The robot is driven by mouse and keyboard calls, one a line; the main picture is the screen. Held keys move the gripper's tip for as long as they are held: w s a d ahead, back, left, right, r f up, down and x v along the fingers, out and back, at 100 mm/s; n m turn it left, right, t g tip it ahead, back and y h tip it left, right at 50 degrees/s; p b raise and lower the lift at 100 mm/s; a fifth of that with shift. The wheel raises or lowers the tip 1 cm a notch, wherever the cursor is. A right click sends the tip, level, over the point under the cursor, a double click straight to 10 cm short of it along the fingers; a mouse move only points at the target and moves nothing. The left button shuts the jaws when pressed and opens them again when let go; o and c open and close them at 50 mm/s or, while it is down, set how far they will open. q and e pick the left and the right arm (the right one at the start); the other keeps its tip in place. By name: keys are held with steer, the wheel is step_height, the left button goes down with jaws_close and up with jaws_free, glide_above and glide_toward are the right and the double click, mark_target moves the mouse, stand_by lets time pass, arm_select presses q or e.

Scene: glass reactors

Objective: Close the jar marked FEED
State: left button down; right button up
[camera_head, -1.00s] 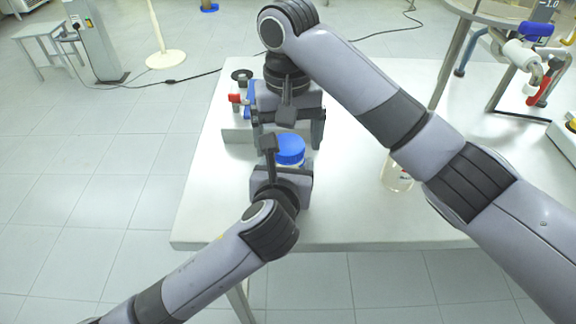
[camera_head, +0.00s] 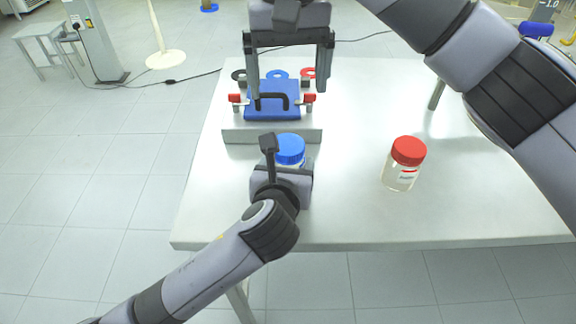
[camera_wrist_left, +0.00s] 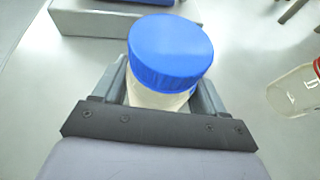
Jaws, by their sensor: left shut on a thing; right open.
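A jar with a blue lid (camera_head: 290,150) stands on the table near its front left; the lid sits on its mouth. In the left wrist view the blue lid (camera_wrist_left: 170,52) is seen from above, and I cannot tell how tightly it is seated. My left gripper (camera_wrist_left: 165,98) is shut around the jar's body below the lid. My right gripper (camera_head: 290,90) is open and empty, raised above the blue rack behind the jar. A second jar with a red lid (camera_head: 408,152) stands to the right. Its label is too small to read, and no label shows on the blue-lidded jar.
A blue holder with a black handle (camera_head: 272,102) and red clamps sits on a pale block (camera_head: 240,134) at the back left. Coloured rings (camera_head: 277,74) lie behind it. The table between the jars and to the right (camera_head: 350,200) is clear.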

arm_select(q)
jaws_free()
steer(key=shift+p+v, duration=0.4)
steer(key=shift+v, duration=3.15)
